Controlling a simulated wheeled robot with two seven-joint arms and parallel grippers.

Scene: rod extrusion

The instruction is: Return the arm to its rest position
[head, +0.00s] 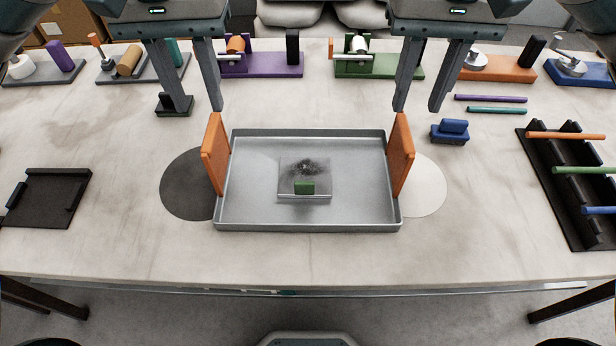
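My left gripper (204,110) comes in from the top left, its two fingers apart and pointing down, with nothing between them. It is behind the left orange handle (215,153) of a grey metal tray (308,225). My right gripper (417,109) is also open and empty, behind the right orange handle (401,154). Both grippers appear apart from the handles. The upper parts of both arms are cut off by the picture's top edge.
A black tray (48,198) lies at left, and a black rack with coloured rods (567,185) at right. A small blue block (450,131) and loose rods (497,109) lie beside my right gripper. Several coloured stations, including a purple one (265,66), line the back. The front table strip is clear.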

